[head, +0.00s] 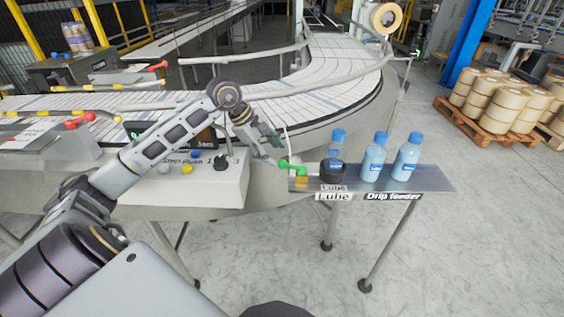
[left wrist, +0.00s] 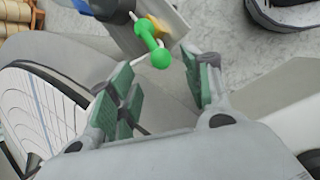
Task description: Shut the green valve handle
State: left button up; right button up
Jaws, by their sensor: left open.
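The green valve handle (head: 294,167) sits on a small yellow valve body (head: 300,181) at the left end of the lube shelf. My left gripper (head: 273,158) is open and empty, just to the left of the handle in the head view. In the left wrist view the green handle (left wrist: 151,40) ends in a round ball knob. There the knob lies just beyond and between the tips of my left gripper (left wrist: 165,75); I see no contact. My right gripper is not in view.
The shelf (head: 436,180) holds a dark round container (head: 332,170) and several blue-capped bottles (head: 374,158). A control box (head: 200,180) with buttons and a knob lies under my left arm. The curved conveyor (head: 340,60) runs behind.

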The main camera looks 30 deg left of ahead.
aim_at(282, 163)
pick_arm(q)
jog(key=shift+p+x, duration=0.65)
jog(key=shift+x, duration=2.75)
grip_shut()
